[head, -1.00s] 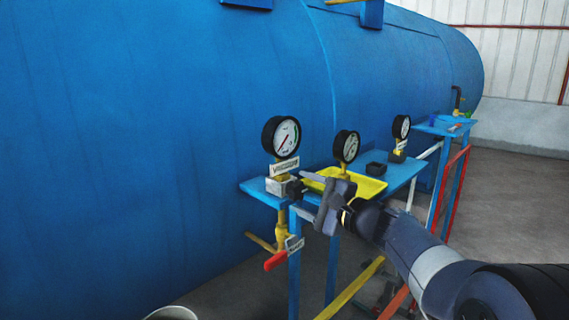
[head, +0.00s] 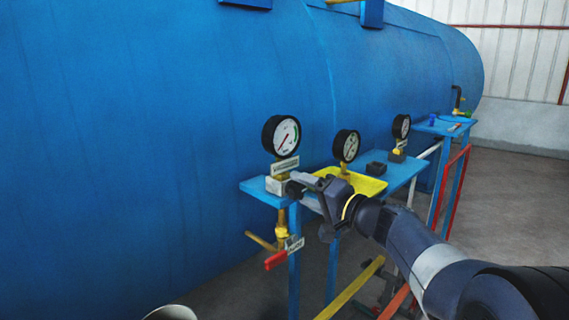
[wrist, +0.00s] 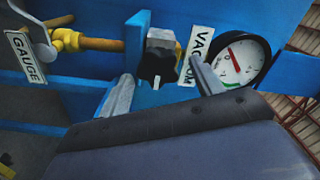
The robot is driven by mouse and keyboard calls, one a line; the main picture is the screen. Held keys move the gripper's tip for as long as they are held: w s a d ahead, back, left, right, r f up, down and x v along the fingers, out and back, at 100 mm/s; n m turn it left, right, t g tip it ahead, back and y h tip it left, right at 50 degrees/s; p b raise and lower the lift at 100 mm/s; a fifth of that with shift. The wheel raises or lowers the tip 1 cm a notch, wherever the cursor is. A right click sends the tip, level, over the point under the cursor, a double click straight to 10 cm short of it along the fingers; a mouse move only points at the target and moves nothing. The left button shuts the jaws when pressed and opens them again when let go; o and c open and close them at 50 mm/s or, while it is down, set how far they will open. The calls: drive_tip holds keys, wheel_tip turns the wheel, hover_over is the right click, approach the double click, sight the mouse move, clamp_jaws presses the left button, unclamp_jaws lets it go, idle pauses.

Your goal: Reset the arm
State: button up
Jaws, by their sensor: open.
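My gripper (head: 310,209) is open beside the front end of the blue shelf, near the vacuum gauge (head: 281,135). In the wrist view my gripper's two fingers (wrist: 162,88) stand apart, one on each side of a black knob (wrist: 158,66) on a grey valve block. Nothing shows held between them. I cannot tell whether a finger touches the knob. The vacuum gauge, white with a black rim, also shows in the wrist view (wrist: 238,62), right of the VACUUM label (wrist: 197,48). In the head view a finger partly covers the valve block (head: 275,186).
The blue shelf (head: 400,174) carries a yellow tray (head: 365,186), a black box (head: 376,169) and two more gauges. A red-handled valve (head: 275,261) hangs below. The big blue tank (head: 150,150) stands behind. Open floor (head: 515,200) lies at the right.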

drive_tip(key=shift+r+n+p, duration=0.1)
drive_tip(key=shift+n+p, duration=0.45)
drive_tip(key=shift+n, duration=0.85)
drive_tip(key=shift+s+a, duration=0.1)
